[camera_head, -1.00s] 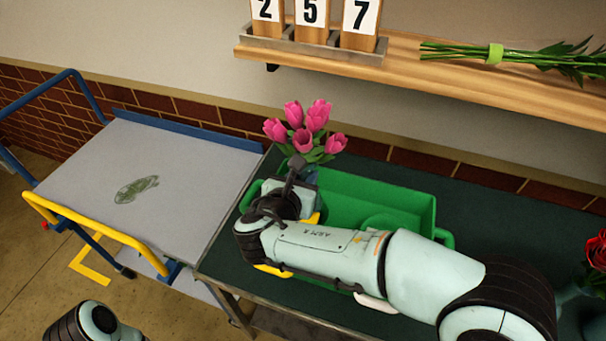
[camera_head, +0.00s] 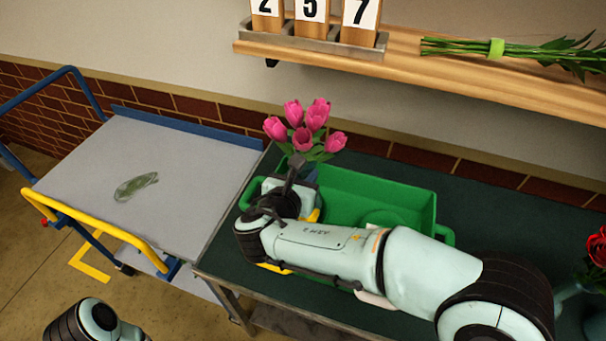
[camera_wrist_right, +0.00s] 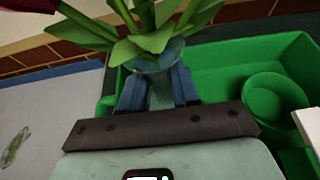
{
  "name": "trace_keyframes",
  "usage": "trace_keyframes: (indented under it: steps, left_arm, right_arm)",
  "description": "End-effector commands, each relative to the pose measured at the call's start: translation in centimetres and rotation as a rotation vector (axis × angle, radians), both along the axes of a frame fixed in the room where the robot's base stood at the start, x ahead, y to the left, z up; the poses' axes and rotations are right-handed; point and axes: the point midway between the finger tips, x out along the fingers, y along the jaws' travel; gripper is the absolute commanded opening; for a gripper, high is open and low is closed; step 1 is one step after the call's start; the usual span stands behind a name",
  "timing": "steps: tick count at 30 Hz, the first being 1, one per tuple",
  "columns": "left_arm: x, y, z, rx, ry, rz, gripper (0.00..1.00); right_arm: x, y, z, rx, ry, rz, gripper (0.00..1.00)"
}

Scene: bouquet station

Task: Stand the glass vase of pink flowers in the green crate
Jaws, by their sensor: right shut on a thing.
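The pink flowers (camera_head: 305,128) stand upright above the left end of the green crate (camera_head: 385,188). Their glass vase is hidden behind my right arm in the head view. In the right wrist view the clear vase (camera_wrist_right: 158,64) is between the two blue fingers of my right gripper (camera_wrist_right: 158,88), with green leaves above it. My right gripper (camera_head: 306,174) is shut on the vase. The crate (camera_wrist_right: 235,62) lies behind and to the right of the vase there. The vase's base is hidden, so I cannot tell whether it touches the crate floor. My left gripper is out of view.
A round green container (camera_wrist_right: 275,98) sits inside the crate to the right. A grey trolley (camera_head: 190,165) with a blurred green shape on top stands left of the dark green table (camera_head: 490,225). Red flowers (camera_head: 597,250) are at the right edge. A wooden shelf (camera_head: 450,75) is above.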

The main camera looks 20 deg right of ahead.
Motion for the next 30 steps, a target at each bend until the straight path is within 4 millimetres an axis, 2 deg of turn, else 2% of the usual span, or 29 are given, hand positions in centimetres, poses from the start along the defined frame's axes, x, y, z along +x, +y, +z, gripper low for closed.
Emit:
trace_keyframes:
  steps: [7, 8, 9, 10, 22, 26, 30]
  left_arm:
    - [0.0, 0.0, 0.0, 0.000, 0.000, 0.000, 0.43]
    - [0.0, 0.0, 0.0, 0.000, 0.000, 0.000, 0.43]
    - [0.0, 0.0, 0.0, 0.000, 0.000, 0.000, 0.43]
    - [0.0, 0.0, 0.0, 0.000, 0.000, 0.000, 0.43]
    - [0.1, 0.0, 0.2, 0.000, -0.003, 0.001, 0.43]
    - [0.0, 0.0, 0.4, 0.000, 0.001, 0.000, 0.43]
    - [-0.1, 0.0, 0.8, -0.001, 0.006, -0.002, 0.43]
  right_arm:
    - [0.0, 0.0, 0.2, 0.000, -0.004, 0.000, 0.00]
    - [0.0, 0.0, 0.2, 0.000, -0.004, 0.000, 0.40]
    - [0.0, 0.0, 0.2, 0.000, -0.004, 0.000, 0.53]
    - [0.0, 0.0, 0.2, 0.000, -0.004, 0.000, 0.60]
    - [-0.5, 0.4, 0.2, 0.000, 0.001, 0.002, 0.60]
    - [-2.1, 1.5, 1.1, 0.001, 0.000, 0.005, 0.60]
    - [-4.6, 3.2, 2.4, 0.000, -0.001, 0.005, 0.60]
